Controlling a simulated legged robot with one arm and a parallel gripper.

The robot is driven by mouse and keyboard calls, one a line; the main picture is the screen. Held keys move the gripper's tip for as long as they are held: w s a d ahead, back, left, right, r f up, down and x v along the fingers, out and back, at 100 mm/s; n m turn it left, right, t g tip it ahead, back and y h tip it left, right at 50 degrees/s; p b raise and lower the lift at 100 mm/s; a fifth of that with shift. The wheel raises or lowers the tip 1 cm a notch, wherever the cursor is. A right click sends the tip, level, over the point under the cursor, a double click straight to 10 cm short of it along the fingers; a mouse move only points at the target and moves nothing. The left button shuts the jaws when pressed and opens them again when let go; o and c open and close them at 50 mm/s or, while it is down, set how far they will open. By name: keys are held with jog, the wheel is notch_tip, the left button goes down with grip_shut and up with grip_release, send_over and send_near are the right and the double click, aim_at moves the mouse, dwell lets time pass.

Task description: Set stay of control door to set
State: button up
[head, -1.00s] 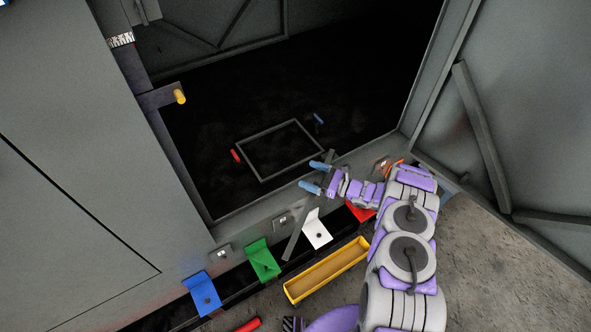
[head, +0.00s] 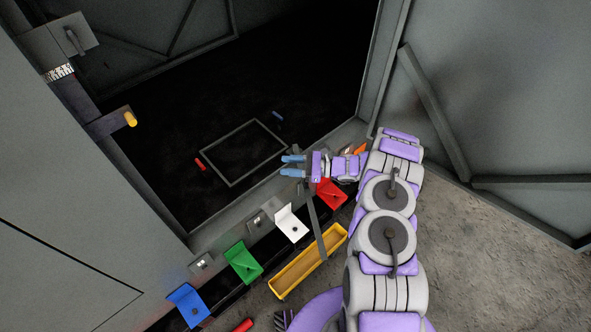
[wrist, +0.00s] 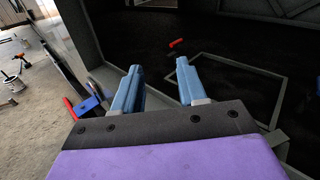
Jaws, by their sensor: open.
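A flat dark grey bar (head: 318,232), which looks like the stay, slants from beneath my gripper over the sill down across the yellow tray. Its upper end is hidden by or close to my gripper, and I cannot tell whether they touch. My gripper (head: 289,166) is open, with blue fingers pointing left above the enclosure's front sill. In the wrist view the fingers (wrist: 160,68) stand apart with nothing visible between them. A grey door panel (head: 510,100) with a brace stands open at the right. No label tells which door is the control door.
Blue (head: 188,305), green (head: 243,263), white (head: 292,224) and red (head: 332,194) brackets line the front ledge. A yellow tray (head: 283,284) lies before them. A yellow-tipped peg (head: 130,119) juts at the left post. The dark enclosure floor holds a rectangular frame (head: 204,152).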

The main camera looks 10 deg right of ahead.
jog(key=s+a+r+n+g, duration=0.3)
jog(key=a+r+n+g, duration=0.1)
jog(key=r, duration=0.6)
jog(key=shift+s+a+h+p, duration=0.35)
jog(key=shift+s+h+p, duration=0.05)
jog(key=shift+p, duration=0.05)
jog(key=shift+c, duration=0.3)
